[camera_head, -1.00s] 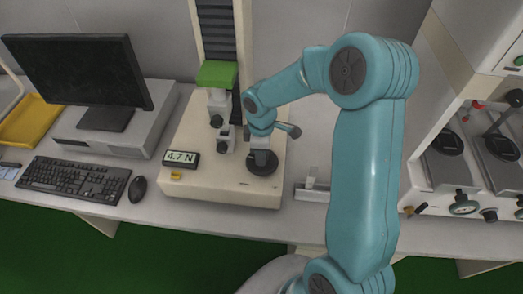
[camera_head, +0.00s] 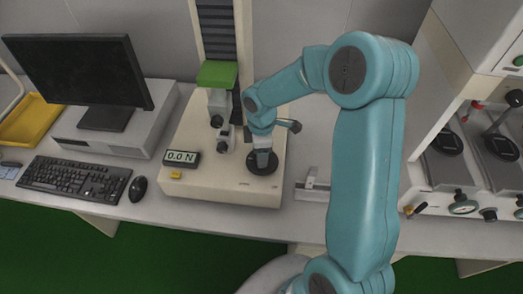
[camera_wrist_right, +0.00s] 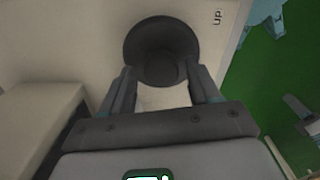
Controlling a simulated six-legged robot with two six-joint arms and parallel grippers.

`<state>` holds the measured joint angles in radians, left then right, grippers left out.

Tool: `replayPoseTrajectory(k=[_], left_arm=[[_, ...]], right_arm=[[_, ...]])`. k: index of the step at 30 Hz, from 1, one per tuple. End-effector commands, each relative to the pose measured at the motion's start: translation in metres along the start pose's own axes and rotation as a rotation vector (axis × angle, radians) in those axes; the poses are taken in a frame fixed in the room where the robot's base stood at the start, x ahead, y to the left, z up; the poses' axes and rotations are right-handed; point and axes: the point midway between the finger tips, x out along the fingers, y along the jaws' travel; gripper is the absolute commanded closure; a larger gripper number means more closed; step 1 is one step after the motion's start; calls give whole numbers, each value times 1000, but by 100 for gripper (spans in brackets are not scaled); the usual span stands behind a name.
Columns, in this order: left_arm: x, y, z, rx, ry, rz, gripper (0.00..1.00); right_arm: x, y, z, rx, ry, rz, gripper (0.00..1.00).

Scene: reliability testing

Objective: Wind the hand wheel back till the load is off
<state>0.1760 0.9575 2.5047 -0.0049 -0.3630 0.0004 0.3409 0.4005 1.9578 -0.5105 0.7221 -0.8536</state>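The dark round hand wheel (camera_head: 262,171) lies on the cream base of the test stand. In the right wrist view the wheel (camera_wrist_right: 162,36) is just ahead, with its raised hub in the middle. My right gripper (camera_head: 262,157) is over the wheel. In the wrist view its two fingers (camera_wrist_right: 162,76) stand apart, near either side of the hub, with visible gaps; it looks open. The force display (camera_head: 181,157) on the base reads 0.0 N. Grey grips (camera_head: 222,120) sit below the green crosshead (camera_head: 217,75). My left gripper is not in view.
A monitor (camera_head: 82,68), keyboard (camera_head: 75,182) and mouse (camera_head: 138,188) are to the left. A small yellow block (camera_head: 175,175) sits below the display. A small metal fixture (camera_head: 313,187) lies right of the stand. A machine with dials (camera_head: 463,204) stands further right.

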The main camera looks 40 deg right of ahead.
Motion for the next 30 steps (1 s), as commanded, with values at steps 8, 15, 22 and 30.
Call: replayPoseTrajectory(k=[8,15,22,30], left_arm=[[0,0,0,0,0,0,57],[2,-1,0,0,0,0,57],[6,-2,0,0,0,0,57],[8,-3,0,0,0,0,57]], right_arm=[[1,-1,0,1,-2,-4,35],[-26,0,0,3,0,1,35],[-88,0,0,1,2,4,35],[-146,0,-1,0,0,0,35]])
